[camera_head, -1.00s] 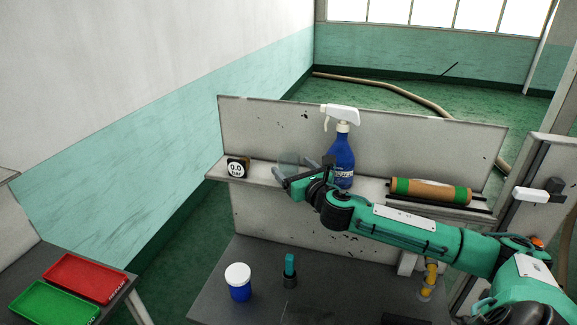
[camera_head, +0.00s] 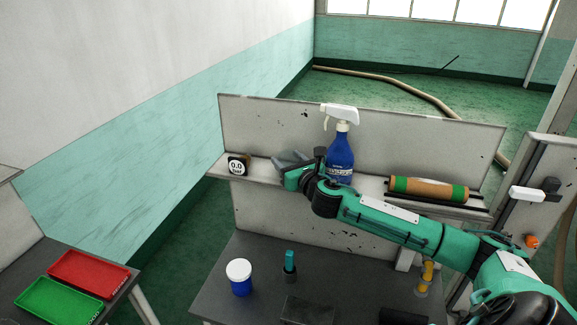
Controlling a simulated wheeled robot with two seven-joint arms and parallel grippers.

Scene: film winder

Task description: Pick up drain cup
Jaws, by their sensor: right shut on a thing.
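My right arm reaches in from the right to the shelf. My right gripper (camera_head: 292,166) is beside the blue spray bottle (camera_head: 340,158), on its left. It is shut on a grey, see-through thing that looks like the drain cup (camera_head: 287,157). The cup is small in view and partly hidden by the gripper, so its tilt and whether it touches the shelf are hard to tell. My left gripper is not in view.
The shelf (camera_head: 262,174) also holds a small gauge reading 0.0 (camera_head: 238,164) at left and a film roll (camera_head: 428,189) at right. Below stand a white-lidded blue jar (camera_head: 240,278) and a teal-topped item (camera_head: 290,266). Red (camera_head: 90,276) and green (camera_head: 58,302) trays lie at left.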

